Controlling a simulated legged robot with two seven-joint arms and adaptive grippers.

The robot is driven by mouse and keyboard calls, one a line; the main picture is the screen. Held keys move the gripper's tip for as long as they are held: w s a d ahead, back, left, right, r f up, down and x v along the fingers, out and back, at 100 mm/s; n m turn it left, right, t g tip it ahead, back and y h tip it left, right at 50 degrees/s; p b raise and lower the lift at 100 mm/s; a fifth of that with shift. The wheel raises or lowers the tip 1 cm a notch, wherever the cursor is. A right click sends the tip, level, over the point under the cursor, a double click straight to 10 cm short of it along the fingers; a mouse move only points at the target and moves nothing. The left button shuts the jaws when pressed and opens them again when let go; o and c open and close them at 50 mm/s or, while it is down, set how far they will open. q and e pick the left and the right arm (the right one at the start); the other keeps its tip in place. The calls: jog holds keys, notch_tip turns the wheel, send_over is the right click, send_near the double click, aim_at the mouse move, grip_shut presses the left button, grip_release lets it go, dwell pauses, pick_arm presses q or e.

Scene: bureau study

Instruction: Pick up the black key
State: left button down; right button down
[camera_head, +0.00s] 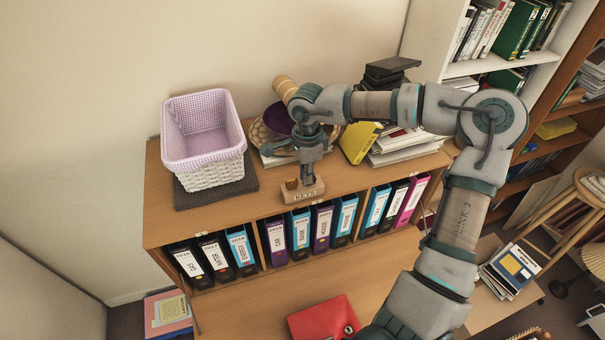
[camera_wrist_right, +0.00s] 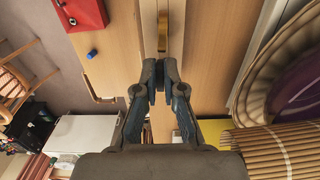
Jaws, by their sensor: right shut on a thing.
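A small wooden box marked KEYS (camera_head: 304,193) stands near the front edge of the cabinet top. In the right wrist view, my fingertips (camera_wrist_right: 160,72) are close together at the box (camera_wrist_right: 176,38). A brass-coloured piece (camera_wrist_right: 162,32) shows in the box just past them. My left gripper is not in view.
A pink-lined basket (camera_head: 208,135) stands left on a dark mat. A purple bowl (camera_head: 278,119), a yellow book (camera_head: 359,142) and stacked papers (camera_head: 408,146) lie behind and right of the gripper. Labelled binders (camera_head: 299,228) fill the shelf below. A red case (camera_head: 324,318) lies lower.

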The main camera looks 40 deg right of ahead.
jog(key=shift+d+r+p, duration=0.15)
jog(key=shift+r+p, duration=0.15)
jog(key=shift+r, duration=0.05)
jog(key=shift+s+r+p, duration=0.15)
jog(key=shift+r+p, duration=0.25)
jog(key=shift+r, duration=0.4)
jog(key=shift+s+r+p, duration=0.15)
jog(key=shift+r+p, duration=0.3)
jog(key=shift+r, duration=0.3)
jog(key=shift+w+r+p, duration=0.2)
jog(key=shift+r+p, duration=0.25)
jog(key=shift+r, duration=0.65)
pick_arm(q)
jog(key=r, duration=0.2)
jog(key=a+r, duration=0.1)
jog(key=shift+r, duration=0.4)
